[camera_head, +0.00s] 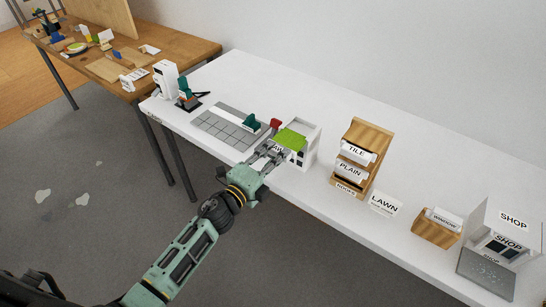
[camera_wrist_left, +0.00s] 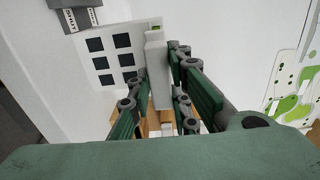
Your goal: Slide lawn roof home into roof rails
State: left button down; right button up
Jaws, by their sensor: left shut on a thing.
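The lawn roof (camera_head: 291,139), a flat bright green piece, lies at the top of a small white building (camera_head: 308,142) on the white table. My left gripper (camera_head: 270,150) reaches its front left edge and is shut on it. In the left wrist view the fingers (camera_wrist_left: 157,95) close around a pale bar (camera_wrist_left: 157,70), seemingly part of the held roof piece. A white wall with dark square windows (camera_wrist_left: 110,57) stands just beyond the fingers. The roof rails are too small or hidden to make out, so I cannot tell whether the roof sits in them. My right gripper is not in view.
A grey tiled plate (camera_head: 222,130) with a dark green and a red piece lies left of the building. A wooden rack (camera_head: 360,155) with TILE and PLAIN labels stands to the right, near a LAWN card (camera_head: 384,203). A SHOP model (camera_head: 500,245) stands far right.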

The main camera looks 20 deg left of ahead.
aim_at(285, 144)
pick_arm(q)
jog(key=shift+b+x, duration=0.55)
jog(key=shift+x, duration=2.2)
jog(key=c, duration=1.5)
grip_release()
jog(key=shift+c, duration=0.2)
jog(key=shift+s+a+f, duration=0.1)
jog(key=shift+s+a, duration=0.1)
jog(key=shift+s, duration=0.3)
jog(key=v, duration=1.1)
